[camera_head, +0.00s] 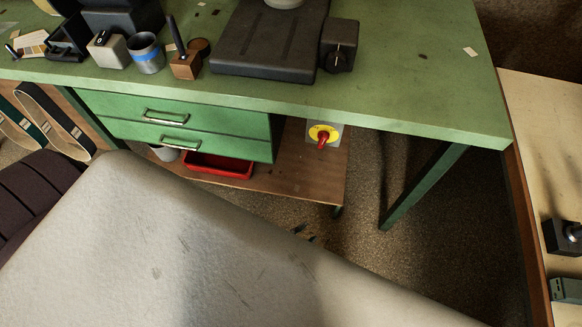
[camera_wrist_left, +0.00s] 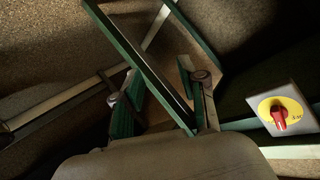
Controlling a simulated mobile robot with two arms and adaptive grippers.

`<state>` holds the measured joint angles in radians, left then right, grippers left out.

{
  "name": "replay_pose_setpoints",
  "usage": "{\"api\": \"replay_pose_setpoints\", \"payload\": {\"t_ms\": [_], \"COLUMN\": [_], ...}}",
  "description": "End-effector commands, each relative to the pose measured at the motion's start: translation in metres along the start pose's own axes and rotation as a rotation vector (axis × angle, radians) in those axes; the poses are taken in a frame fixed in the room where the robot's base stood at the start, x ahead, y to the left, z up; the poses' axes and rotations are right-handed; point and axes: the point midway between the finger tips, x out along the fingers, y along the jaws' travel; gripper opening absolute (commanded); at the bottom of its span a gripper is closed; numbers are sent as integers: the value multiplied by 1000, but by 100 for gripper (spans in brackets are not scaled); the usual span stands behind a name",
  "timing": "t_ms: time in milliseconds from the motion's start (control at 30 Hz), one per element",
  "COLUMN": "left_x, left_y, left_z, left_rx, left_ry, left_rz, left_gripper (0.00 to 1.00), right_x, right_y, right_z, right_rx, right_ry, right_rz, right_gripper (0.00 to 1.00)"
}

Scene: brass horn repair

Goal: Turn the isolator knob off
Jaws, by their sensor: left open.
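The isolator knob (camera_head: 322,138) is red and sits on a round yellow plate on a pale grey box, under the green bench's top, right of the drawers. Its handle runs roughly up and down in the head view. The left wrist view shows the knob (camera_wrist_left: 279,119) at the right. My left gripper (camera_wrist_left: 160,98) is open there, its two fingers apart with green pads, nothing between them. It is left of the knob and not touching it. My right gripper is not in view.
The green bench (camera_head: 430,95) overhangs the knob; its slanted green leg (camera_head: 425,188) stands to the right. Green drawers (camera_head: 180,125) are left, with a red tray (camera_head: 218,166) on the wooden lower shelf (camera_head: 300,180). Open carpet lies between shelf and leg.

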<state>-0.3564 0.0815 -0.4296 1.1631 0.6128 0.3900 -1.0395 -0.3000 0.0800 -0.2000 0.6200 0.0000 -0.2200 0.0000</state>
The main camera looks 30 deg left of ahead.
Motion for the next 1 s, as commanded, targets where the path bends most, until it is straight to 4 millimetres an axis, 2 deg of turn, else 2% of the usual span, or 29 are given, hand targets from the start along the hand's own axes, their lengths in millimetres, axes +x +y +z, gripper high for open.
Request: {"api": "replay_pose_setpoints", "payload": {"t_ms": [200,433,700,900,1000], "left_x": [-7,-14,-17,-17,-18], "left_y": [14,23,26,26,31], "left_z": [38,67,76,76,68], "left_rx": [-49,-91,-105,-104,-55], "left_ry": [-96,-175,-201,-200,-192], "left_rz": [81,132,147,148,177], "left_gripper": [42,42,42,42,42], "right_x": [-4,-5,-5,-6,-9], "right_y": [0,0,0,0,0], "right_z": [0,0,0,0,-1], "right_rx": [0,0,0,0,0], "right_ry": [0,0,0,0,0], "right_rz": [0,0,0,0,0], "right_gripper": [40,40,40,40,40]}}
